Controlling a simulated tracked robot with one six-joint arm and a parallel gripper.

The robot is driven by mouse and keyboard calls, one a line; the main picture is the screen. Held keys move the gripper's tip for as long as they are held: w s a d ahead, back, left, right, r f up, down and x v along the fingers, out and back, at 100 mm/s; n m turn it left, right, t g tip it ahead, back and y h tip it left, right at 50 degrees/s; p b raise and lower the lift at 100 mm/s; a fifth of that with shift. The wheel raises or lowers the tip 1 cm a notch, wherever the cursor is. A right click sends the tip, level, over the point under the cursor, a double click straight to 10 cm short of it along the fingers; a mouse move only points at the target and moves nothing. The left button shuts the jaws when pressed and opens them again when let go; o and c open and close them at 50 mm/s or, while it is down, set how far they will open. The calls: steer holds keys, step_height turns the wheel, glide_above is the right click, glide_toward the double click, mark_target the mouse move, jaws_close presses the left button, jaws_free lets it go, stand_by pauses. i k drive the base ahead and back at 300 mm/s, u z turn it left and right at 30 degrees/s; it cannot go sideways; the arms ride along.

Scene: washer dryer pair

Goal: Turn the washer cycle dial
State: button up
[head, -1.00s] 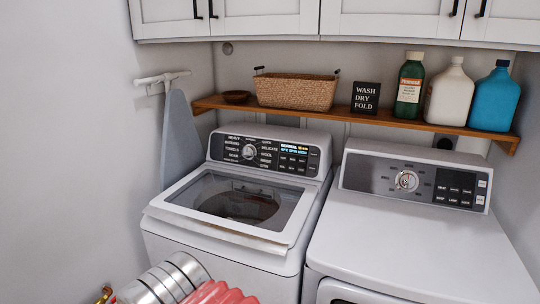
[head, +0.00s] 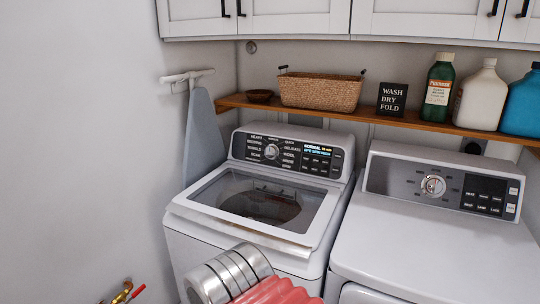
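The washer (head: 205,208) is the left machine, a light top-loader with a dark glass lid that is shut. Its cycle dial (head: 271,152) is a small round silver knob on the left part of the dark control panel. Cycle names stand on both sides of the dial, and a lit display (head: 319,149) to its right appears to read NORMAL. The dial's pointer is too small to read. My gripper is not in view, and nothing touches or covers the dial.
The dryer (head: 420,240) stands close on the right with its own silver dial (head: 433,186). A wooden shelf (head: 370,118) above holds a wicker basket (head: 322,92), a sign and bottles. An ironing board (head: 203,140) hangs left of the washer. Space before the washer panel is clear.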

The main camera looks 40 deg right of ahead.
mark_target(271, 151)
steer(key=u, duration=0.05)
steer(key=i, duration=1)
steer(key=z, duration=0.05)
